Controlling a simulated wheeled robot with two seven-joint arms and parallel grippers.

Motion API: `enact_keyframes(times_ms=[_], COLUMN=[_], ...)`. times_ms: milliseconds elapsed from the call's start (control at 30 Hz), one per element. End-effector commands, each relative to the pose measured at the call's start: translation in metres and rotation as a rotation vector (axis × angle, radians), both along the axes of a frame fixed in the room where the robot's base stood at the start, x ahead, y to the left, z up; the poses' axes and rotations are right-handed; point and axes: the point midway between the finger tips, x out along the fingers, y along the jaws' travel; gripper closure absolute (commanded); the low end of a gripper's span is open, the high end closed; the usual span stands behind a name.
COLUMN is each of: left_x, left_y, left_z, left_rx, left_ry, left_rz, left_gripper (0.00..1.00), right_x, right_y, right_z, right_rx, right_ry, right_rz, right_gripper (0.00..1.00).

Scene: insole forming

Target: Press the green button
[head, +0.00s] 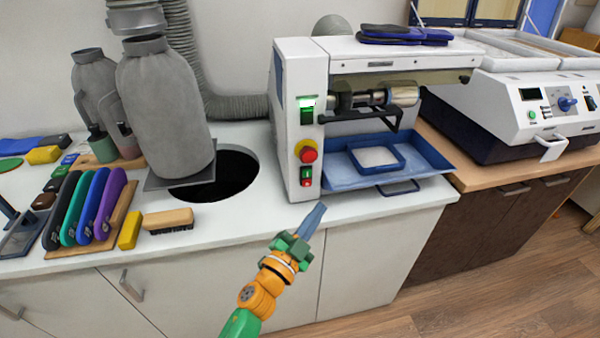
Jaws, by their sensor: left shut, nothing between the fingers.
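A white machine (301,75) stands on the counter. Its narrow front panel carries a lit green switch (306,112) near the top, a red knob on a yellow base (306,151) below it, and a small green button (306,173) above a small red one (305,183) near the bottom. My left gripper (320,208) is shut and empty, its fingers pointing up and right. In the picture it sits just below and right of the panel's lower end, apart from the buttons. My right gripper is out of view.
A blue tray (432,157) sits at the machine's right. A round dark hole (237,172), a grey bag (165,105), a brush (168,220) and coloured insoles (92,205) are on the left. A second white machine (560,98) with controls stands right.

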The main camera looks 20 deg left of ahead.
Motion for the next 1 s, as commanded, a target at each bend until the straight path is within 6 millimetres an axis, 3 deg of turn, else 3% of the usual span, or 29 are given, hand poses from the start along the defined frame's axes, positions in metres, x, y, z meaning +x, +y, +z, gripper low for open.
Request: enact_keyframes(times_ms=[367,800,1000], left_x=[0.005,0.057,0.070], left_y=[0.003,0.038,0.047], left_z=[-0.002,-0.004,-0.002], left_rx=[0.002,0.001,0.000], left_ry=[0.002,0.001,0.002], left_rz=[-0.001,0.000,0.000], left_gripper=[1.00,1.00,1.00], right_x=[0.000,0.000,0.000], right_y=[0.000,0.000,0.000], right_z=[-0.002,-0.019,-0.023], right_rx=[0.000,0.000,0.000], right_ry=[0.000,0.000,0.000], right_rz=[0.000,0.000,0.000], right_gripper=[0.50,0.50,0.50])
